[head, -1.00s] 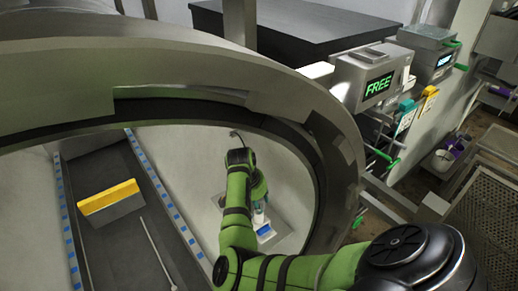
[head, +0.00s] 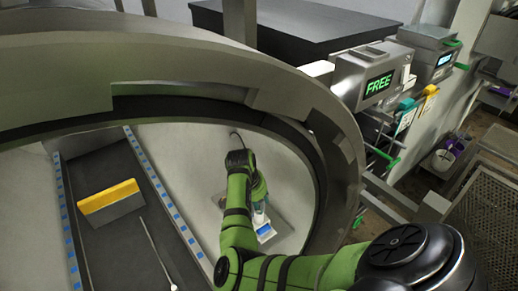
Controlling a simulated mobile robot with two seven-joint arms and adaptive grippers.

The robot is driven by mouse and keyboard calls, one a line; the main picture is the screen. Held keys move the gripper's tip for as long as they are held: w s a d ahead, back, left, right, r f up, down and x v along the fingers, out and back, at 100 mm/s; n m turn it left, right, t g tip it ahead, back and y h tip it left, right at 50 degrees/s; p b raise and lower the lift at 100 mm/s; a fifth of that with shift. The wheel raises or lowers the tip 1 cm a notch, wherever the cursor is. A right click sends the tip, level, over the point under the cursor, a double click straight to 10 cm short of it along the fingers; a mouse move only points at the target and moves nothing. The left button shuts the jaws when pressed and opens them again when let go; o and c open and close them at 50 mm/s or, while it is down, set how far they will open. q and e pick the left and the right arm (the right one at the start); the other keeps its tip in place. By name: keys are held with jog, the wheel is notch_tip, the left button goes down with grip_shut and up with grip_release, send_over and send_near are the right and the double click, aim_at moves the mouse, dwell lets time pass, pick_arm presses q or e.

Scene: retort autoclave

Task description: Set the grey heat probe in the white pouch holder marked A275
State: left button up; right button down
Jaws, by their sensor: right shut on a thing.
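My right arm reaches through the round chamber opening, and its gripper (head: 260,203) points down inside, mostly hidden behind my forearm. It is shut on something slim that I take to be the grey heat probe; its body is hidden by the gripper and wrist. A thin dark curved line, perhaps its lead, shows above the wrist. Just below the fingers is a small white piece with a blue patch (head: 265,230), likely the white pouch holder, on a pale grey plate. The marking A275 is not readable, and I cannot tell whether the probe touches the holder. My left gripper is not in view.
The thick metal chamber rim (head: 335,150) surrounds my arm closely. Inside at left, a black tray (head: 110,245) carries a yellow-topped grey block (head: 112,204) and a thin pale rod (head: 157,252). A display reading FREE (head: 379,83) is outside at right.

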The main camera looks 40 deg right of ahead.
jog(key=shift+f, duration=0.1)
jog(key=c, duration=0.8)
grip_release()
jog(key=shift+r, duration=0.25)
jog(key=v, duration=1.1)
jog(key=shift+r, duration=0.25)
